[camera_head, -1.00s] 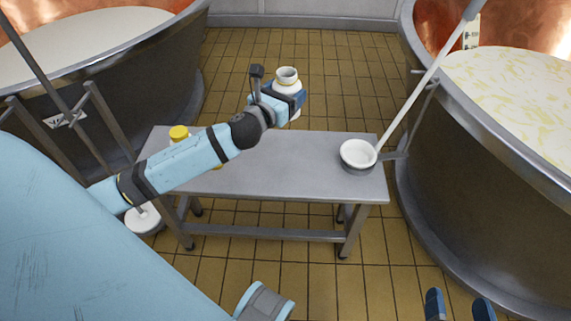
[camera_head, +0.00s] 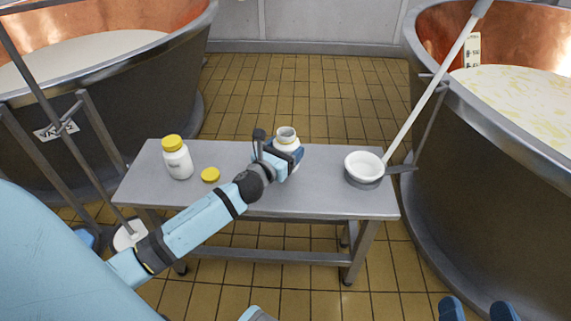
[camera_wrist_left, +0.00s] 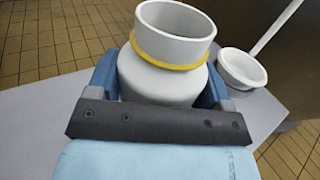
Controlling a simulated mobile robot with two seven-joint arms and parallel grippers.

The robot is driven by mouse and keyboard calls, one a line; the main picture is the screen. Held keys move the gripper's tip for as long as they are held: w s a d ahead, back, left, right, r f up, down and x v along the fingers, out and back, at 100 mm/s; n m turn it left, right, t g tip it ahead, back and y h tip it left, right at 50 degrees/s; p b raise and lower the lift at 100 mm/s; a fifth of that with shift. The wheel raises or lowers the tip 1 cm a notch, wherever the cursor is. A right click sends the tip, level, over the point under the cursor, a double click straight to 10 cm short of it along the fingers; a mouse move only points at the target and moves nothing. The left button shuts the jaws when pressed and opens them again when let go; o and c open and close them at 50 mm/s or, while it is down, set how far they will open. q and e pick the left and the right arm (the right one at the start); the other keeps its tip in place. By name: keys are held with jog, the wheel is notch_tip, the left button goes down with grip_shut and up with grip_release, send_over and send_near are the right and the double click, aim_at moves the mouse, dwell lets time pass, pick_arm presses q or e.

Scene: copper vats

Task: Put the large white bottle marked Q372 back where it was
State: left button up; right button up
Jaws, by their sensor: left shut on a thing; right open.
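A large white bottle with an open mouth and a yellow ring at its neck (camera_head: 287,138) is held upright in my left gripper (camera_head: 287,155), over the middle of the bench. In the left wrist view the bottle (camera_wrist_left: 170,50) sits between the two blue fingers. Whether its base touches the bench is hidden. No Q372 marking is readable. A second white bottle with a yellow cap (camera_head: 178,160) stands on the left part of the bench. A loose yellow lid (camera_head: 210,175) lies to its right. My right gripper (camera_head: 478,310) is open and empty at the bottom right.
The grey metal bench (camera_head: 325,190) has free room around the held bottle. A white ladle bowl (camera_head: 363,167) with a long handle is at the bench's right end; it also shows in the left wrist view (camera_wrist_left: 243,68). Large copper vats stand left (camera_head: 130,85) and right (camera_head: 480,170).

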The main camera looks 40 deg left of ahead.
pick_arm(q)
jog(key=shift+f+b, duration=0.85)
jog(key=shift+f, duration=1.05)
pick_arm(e)
jog(key=shift+a+f+g, duration=0.15)
jog(key=shift+f+g, duration=0.55)
jog(key=shift+f, duration=0.9)
pick_arm(q)
jog(key=shift+f, duration=0.1)
jog(key=shift+f, duration=0.15)
jog(key=o, duration=1.2)
jog(key=shift+c, duration=0.2)
pick_arm(e)
jog(key=shift+f, duration=0.15)
